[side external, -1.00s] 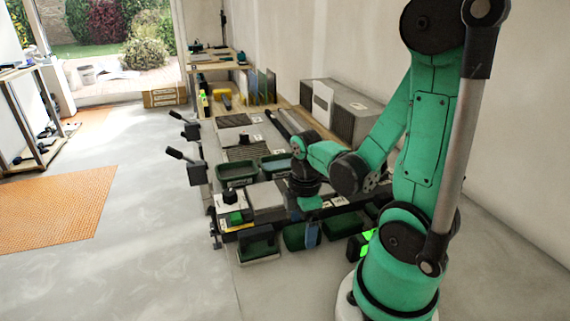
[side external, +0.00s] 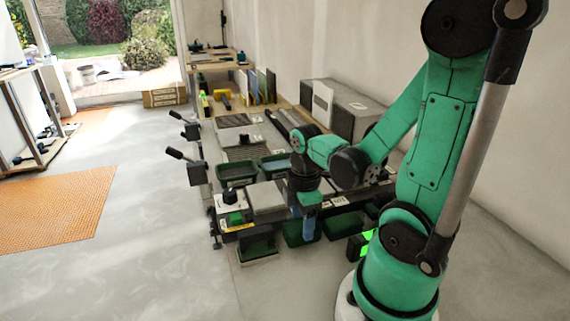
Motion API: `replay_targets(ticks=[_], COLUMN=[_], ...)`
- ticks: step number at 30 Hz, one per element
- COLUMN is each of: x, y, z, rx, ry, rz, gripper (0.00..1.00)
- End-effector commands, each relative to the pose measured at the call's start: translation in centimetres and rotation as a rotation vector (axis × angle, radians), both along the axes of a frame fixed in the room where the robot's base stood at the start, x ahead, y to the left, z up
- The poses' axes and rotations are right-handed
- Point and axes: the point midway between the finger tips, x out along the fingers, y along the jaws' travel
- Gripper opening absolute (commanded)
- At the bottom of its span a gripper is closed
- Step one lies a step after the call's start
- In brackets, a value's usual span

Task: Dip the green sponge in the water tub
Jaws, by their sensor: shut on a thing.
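My gripper (side external: 306,190) points down over the front part of the bench, near its right end. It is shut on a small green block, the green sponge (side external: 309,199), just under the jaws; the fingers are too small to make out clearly. Two dark green tubs stand on the bench to the left of my gripper: a left tub (side external: 237,183) and a right tub (side external: 275,175). The sponge is apart from both tubs.
A white block with a black knob (side external: 231,203) stands at the bench's left front corner. A blue cloth-like thing (side external: 309,228) hangs below the sponge at the front. Green bins (side external: 258,251) sit under the bench. Black lever handles (side external: 180,154) stick out at the left.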

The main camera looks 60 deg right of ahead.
Motion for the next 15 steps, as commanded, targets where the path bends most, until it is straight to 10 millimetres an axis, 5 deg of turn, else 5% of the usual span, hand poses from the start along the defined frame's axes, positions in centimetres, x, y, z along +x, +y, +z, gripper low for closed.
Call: replay_targets(ticks=[15], x=[-0.1], y=[0.0], z=[5.7], rx=[0.000], ry=[0.000], rz=[0.000], gripper=[0.07])
